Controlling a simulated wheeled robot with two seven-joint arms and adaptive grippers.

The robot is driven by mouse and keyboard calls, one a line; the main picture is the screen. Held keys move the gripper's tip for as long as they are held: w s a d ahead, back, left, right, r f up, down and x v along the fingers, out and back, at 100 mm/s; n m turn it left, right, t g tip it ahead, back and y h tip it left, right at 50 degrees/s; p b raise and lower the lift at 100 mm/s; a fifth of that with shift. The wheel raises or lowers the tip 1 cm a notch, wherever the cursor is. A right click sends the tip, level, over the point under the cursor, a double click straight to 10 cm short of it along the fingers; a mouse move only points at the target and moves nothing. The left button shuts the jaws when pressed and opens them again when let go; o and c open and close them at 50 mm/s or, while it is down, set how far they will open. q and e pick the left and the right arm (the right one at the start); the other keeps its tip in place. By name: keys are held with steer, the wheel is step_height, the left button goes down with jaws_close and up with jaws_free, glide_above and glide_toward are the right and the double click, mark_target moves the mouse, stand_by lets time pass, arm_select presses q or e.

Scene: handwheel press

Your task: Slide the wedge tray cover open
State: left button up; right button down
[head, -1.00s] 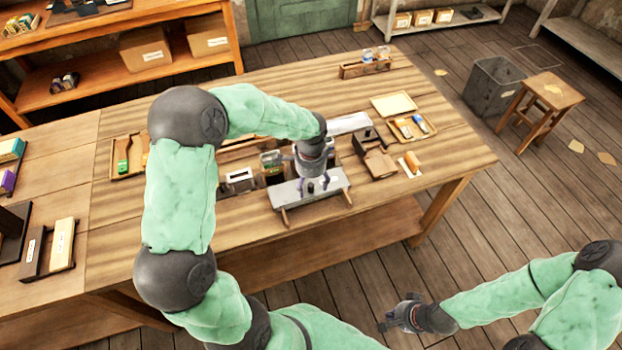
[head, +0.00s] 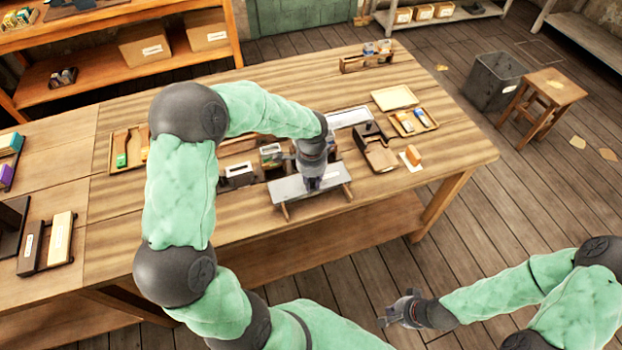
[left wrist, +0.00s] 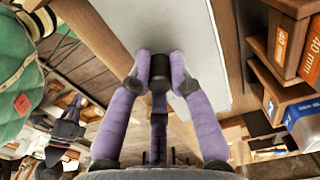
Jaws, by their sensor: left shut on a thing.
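The wedge tray cover (head: 292,189), a flat grey plate, lies on two wooden rails at the bench's front edge. It fills the upper middle of the left wrist view (left wrist: 165,22). My left gripper (head: 313,184) points down at the plate. In the left wrist view its purple fingers (left wrist: 159,82) are closed around the cover's dark knob (left wrist: 158,76). What lies under the plate is hidden. My right gripper (head: 396,312) hangs in front of the bench, low and away from the cover, with its fingers apart and nothing between them.
A wooden holder (head: 381,153) stands right of the cover, with an orange block (head: 413,155) beside it. Small devices (head: 238,175) stand left of the cover. A tray with labelled boxes (head: 411,124) lies farther right. The bench's front right is bare.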

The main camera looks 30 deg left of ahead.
arm_select(q)
steer(key=shift+s+d, duration=1.1)
steer(key=shift+d, duration=0.2)
steer(key=shift+s+d, duration=1.1)
steer(key=shift+d, duration=0.2)
steer(key=o, duration=1.5)
step_height(320, 180, up, 8)
steer(key=p, duration=0.6)
